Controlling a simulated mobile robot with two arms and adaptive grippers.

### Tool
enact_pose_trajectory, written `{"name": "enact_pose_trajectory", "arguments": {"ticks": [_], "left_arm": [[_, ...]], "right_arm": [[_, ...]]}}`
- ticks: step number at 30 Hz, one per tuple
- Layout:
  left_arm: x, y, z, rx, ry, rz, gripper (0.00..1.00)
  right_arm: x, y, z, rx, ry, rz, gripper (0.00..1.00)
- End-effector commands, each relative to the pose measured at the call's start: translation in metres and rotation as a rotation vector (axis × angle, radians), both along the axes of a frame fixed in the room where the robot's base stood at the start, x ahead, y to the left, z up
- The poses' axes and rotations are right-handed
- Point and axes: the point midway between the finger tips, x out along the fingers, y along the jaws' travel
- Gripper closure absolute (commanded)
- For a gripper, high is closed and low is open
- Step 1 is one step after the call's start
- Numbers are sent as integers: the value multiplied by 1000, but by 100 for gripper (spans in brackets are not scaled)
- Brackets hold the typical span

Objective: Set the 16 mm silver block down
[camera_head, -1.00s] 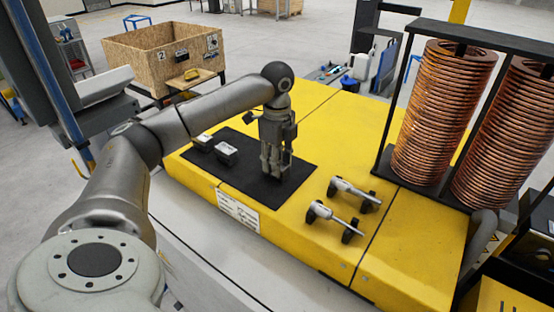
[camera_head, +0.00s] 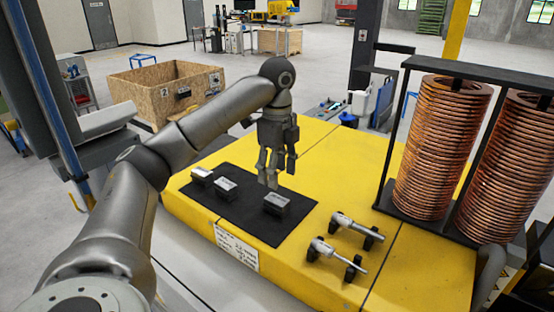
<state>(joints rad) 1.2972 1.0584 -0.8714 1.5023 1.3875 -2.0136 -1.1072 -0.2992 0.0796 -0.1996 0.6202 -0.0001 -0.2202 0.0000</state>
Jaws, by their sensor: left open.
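Three small silver-topped blocks stand on the black mat (camera_head: 245,222). One block (camera_head: 276,203) is at the mat's right part, just below my left gripper. A second block (camera_head: 225,187) and a third block (camera_head: 202,177) stand close together at the left. I cannot read which is the 16 mm one. My left gripper (camera_head: 268,183) points down, open and empty, just above and behind the right block, apart from it as far as I can tell. My right gripper is not in view.
Two silver tools (camera_head: 357,224) (camera_head: 338,254) rest on black holders on the yellow table (camera_head: 300,265), right of the mat. A black rack with copper coils (camera_head: 437,150) stands at the right. A wooden crate (camera_head: 150,95) stands behind at the left.

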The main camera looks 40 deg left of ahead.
Motion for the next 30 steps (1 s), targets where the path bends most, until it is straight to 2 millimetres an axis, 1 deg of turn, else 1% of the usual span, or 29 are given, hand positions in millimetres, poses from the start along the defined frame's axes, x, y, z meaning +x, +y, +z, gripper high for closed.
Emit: {"name": "enact_pose_trajectory", "arguments": {"ticks": [1, 3, 9, 14, 30], "left_arm": [[0, 1, 12, 1, -2, 2, 47], [0, 1, 20, 2, -1, 3, 47], [0, 1, 36, 1, 0, 3, 47], [0, 0, 40, 0, 2, 2, 47], [0, 0, 40, 0, 2, 2, 47]], "right_arm": [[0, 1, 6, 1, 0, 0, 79], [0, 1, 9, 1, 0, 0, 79], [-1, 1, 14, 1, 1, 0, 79], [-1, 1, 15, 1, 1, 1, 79], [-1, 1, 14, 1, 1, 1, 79]]}}
